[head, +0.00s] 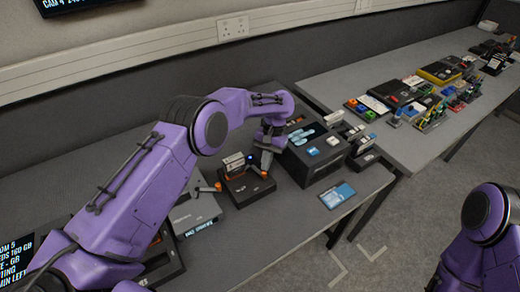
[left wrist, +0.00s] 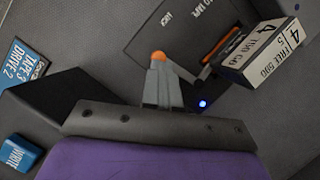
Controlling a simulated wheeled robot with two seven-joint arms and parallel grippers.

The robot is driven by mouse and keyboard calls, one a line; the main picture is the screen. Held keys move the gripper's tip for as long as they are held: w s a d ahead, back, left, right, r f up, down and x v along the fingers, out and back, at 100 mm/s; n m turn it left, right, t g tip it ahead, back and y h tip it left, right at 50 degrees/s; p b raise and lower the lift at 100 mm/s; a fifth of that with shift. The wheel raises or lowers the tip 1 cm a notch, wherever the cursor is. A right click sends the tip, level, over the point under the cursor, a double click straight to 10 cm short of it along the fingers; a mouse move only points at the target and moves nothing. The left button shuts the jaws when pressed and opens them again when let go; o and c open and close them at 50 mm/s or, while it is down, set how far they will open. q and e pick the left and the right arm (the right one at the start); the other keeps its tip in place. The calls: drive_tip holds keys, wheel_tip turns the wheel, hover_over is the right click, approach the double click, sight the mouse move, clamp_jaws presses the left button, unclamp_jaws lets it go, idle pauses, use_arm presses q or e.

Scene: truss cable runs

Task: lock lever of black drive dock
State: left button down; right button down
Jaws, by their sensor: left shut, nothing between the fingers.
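The black drive dock (head: 247,190) sits on the near desk, with a drive with a white label (head: 234,162) standing in it. The drive also shows in the left wrist view (left wrist: 262,55), beside a lit blue light (left wrist: 203,103). My left gripper (head: 266,162) is shut and empty, pointing down at the dock's right side. In the left wrist view its fingertips (left wrist: 159,72) are right at an orange tip (left wrist: 159,56), seemingly the lever's end; I cannot tell whether they touch. My right gripper is out of view.
A grey dock (head: 195,212) with an orange-tipped lever stands close on the left. A black box with blue and white buttons (head: 318,160) stands close on the right. A blue card (head: 338,195) lies near the desk's front edge. Another table (head: 400,140) holds many small items.

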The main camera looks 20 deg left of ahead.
use_arm(q)
drive_tip(key=shift+s+f, duration=0.25)
idle(0.6)
